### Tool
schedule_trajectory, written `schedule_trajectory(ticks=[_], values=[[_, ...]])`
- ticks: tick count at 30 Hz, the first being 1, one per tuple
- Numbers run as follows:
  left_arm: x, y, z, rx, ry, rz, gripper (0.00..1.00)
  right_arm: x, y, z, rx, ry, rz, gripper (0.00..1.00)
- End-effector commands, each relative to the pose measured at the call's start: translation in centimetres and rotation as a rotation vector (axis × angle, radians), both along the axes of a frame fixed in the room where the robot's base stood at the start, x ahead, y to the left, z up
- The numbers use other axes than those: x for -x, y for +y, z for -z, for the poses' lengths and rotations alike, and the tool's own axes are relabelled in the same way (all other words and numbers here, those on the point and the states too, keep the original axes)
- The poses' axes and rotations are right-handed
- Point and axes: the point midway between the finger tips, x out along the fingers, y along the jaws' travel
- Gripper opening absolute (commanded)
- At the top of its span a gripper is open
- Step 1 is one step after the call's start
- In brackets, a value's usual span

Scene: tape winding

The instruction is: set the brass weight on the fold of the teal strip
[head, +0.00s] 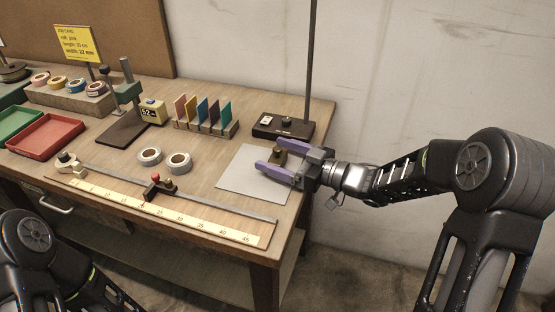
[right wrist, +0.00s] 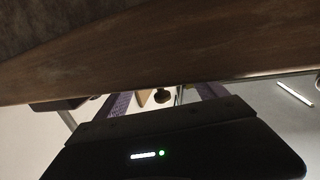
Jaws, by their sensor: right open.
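The small dark brass weight (head: 279,157) with a knob on top stands at the right of the pale mat (head: 235,183). My right gripper (head: 268,153) has purple fingers, open, one on either side of the weight; I cannot tell if they touch it. In the right wrist view, a dark knobbed shape, apparently the weight (right wrist: 162,96), shows between the purple fingers. I see no teal strip or fold on the mat; the gripper hides part of it. A teal card (head: 213,112) stands in the card rack. My left arm is at lower left, its gripper out of frame.
A black box (head: 283,128) with a tall rod stands behind the mat. Two grey tape rolls (head: 179,162) lie left of it. A ruler (head: 160,207) with a red-knobbed slider runs along the front edge. The card rack (head: 205,127), red tray (head: 46,136) and yellow card (head: 77,43) are further left.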

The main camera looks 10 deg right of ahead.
Motion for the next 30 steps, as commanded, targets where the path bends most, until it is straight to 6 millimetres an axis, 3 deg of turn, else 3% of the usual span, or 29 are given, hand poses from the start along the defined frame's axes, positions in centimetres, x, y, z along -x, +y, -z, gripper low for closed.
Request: schedule_trajectory(ticks=[9,30], values=[[0.00,0.00,0.00,0.000,0.000,0.000,0.54,0.02,-0.02,0.00,0.000,0.000,0.000,0.81],[0.00,0.00,0.00,0.000,0.000,0.000,0.54,0.03,-0.01,0.00,0.000,0.000,0.000,0.24]])
